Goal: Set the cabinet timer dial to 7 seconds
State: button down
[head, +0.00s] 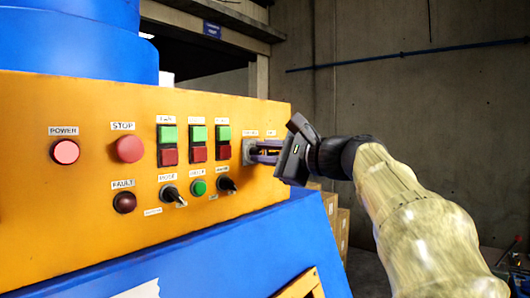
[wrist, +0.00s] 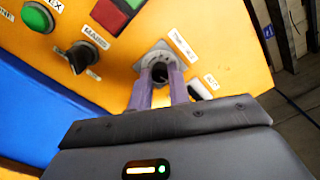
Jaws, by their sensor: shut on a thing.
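The timer dial (wrist: 159,72) sits on a grey plate with scale marks at the right end of the orange panel, below a small label. My gripper (wrist: 158,80) has its two purple fingers on either side of the dial's dark knob, and is shut on it. In the head view my gripper (head: 262,152) reaches the panel from the right; the dial's grey plate (head: 247,152) shows just left of the fingers. The fingers hide most of the dial, and I cannot read its setting.
The orange cabinet panel (head: 80,100) carries a STOP button (head: 128,149), a POWER button (head: 65,152), green and red button pairs (head: 197,144) and black selector knobs (head: 227,185). A blue surface (head: 220,250) slopes below. Cardboard boxes (head: 335,215) stand behind at the right.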

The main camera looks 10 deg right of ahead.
jog(key=shift+f, duration=0.15)
jog(key=c, duration=1.3)
grip_release()
jog(key=shift+d, duration=0.1)
jog(key=b+v, duration=0.5)
jog(key=v, duration=1.2)
jog(key=shift+s+d, duration=0.1)
jog(key=shift+s, duration=0.05)
